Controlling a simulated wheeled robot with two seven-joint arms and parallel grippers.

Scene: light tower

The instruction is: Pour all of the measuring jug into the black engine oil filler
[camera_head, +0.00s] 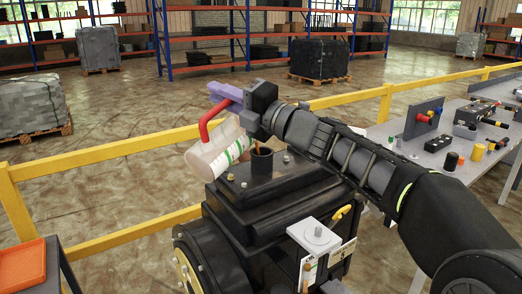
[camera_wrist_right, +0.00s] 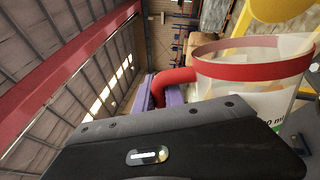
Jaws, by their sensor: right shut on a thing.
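The measuring jug (camera_head: 212,155) is clear and tilted, with green and white markings, a red handle and, in the right wrist view, a red rim (camera_wrist_right: 250,72). My right gripper (camera_head: 222,97) has purple fingers shut on the jug's red handle and holds it above the black engine (camera_head: 275,200). The black engine oil filler (camera_head: 261,165) is an open upright neck on top of the engine. The jug is just left of and above it, and a brownish streak shows between the two. How much liquid is left in the jug is hard to tell. My left gripper is out of view.
A yellow railing (camera_head: 110,157) runs behind the engine. A workbench (camera_head: 440,165) with several small parts stands at the right. An orange tray (camera_head: 22,265) is at the lower left. Shelves and pallets stand far back.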

